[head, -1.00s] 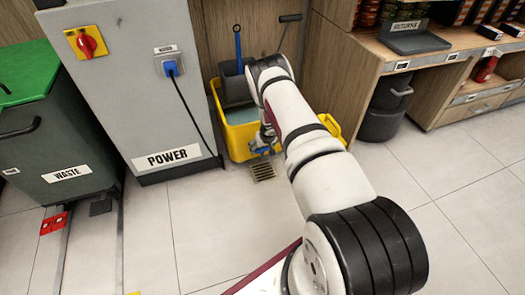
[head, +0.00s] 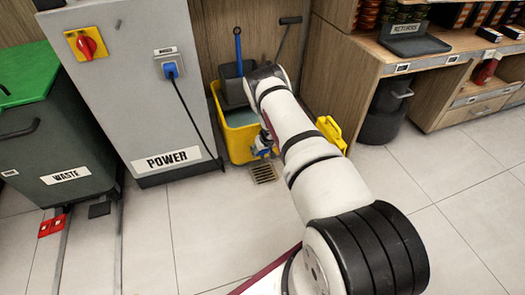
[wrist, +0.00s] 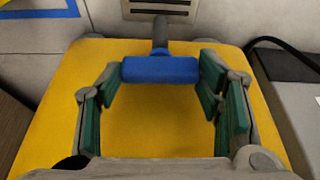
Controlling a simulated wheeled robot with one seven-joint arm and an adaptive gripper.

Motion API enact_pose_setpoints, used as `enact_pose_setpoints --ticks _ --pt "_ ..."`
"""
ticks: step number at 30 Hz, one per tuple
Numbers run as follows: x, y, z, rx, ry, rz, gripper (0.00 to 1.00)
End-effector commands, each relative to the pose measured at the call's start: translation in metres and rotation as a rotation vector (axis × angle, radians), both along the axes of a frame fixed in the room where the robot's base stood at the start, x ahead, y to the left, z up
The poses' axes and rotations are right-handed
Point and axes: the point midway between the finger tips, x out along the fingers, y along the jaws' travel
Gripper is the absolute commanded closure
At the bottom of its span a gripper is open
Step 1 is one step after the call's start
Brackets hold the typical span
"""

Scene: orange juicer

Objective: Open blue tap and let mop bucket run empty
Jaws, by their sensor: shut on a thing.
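The yellow mop bucket (head: 237,140) stands against the wooden panel in the head view, partly hidden by my arm. Greyish-blue water (head: 240,117) shows inside it. The blue tap (head: 262,141) is low on the bucket's front, above the floor drain (head: 263,173). In the wrist view, the blue tap handle (wrist: 160,70) lies crosswise between the green finger pads of my gripper (wrist: 160,77), which is shut on it. The yellow bucket wall (wrist: 160,120) fills the view behind. The head view mostly hides my gripper; no stream of water is discernible.
A grey power cabinet (head: 130,80) with a hanging black cable (head: 190,110) stands left of the bucket. A waste bin (head: 60,150) is farther left. A wooden counter (head: 345,75) and a dark bin (head: 385,112) stand to the right.

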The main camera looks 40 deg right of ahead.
Motion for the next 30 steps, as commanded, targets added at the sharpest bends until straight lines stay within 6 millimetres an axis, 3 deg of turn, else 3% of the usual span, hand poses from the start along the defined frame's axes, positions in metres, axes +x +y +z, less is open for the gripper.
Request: enact_pose_setpoints --ticks 6,16,17,19,30 --pt "-0.0001 -0.0016 -0.0003 -0.001 -0.001 0.183 0.68" --pt "-0.0006 -0.0014 -0.0002 -0.001 0.000 0.215 0.68" --pt "-0.0006 -0.0014 -0.0002 -0.001 0.000 0.215 0.38" --pt "-0.0006 -0.0014 -0.0002 -0.001 0.000 0.215 0.22" --pt "-0.0006 -0.0014 0.0013 -0.001 -0.001 0.213 0.20"
